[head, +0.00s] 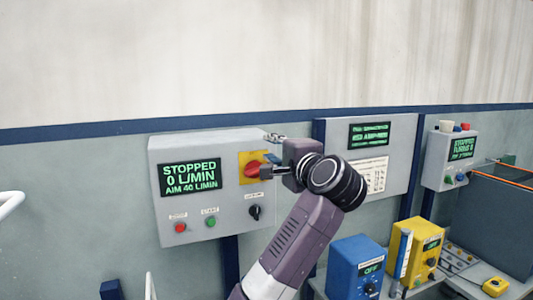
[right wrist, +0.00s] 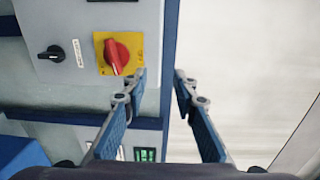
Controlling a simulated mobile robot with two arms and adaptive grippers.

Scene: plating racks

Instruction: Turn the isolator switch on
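The isolator switch is a red rotary knob (head: 251,168) on a yellow square plate, at the upper right of a grey control box (head: 202,234). In the right wrist view the red knob (right wrist: 117,54) sits left of the fingers, its pointer toward the bottom of the picture. My right gripper (head: 266,166) is at the right edge of the yellow plate and partly covers it. In the right wrist view its two fingers (right wrist: 160,76) are spread apart with nothing between them. The near fingertip is close to the knob; contact cannot be told. My left gripper is not in view.
The box display (head: 190,177) reads STOPPED, 0 L/MIN, AIM 40 L/MIN. Below are a red button (head: 180,228), a green button (head: 211,221) and a black selector (head: 255,212). To the right stand another panel (head: 397,135), a blue unit (head: 345,271) and a yellow unit (head: 421,270).

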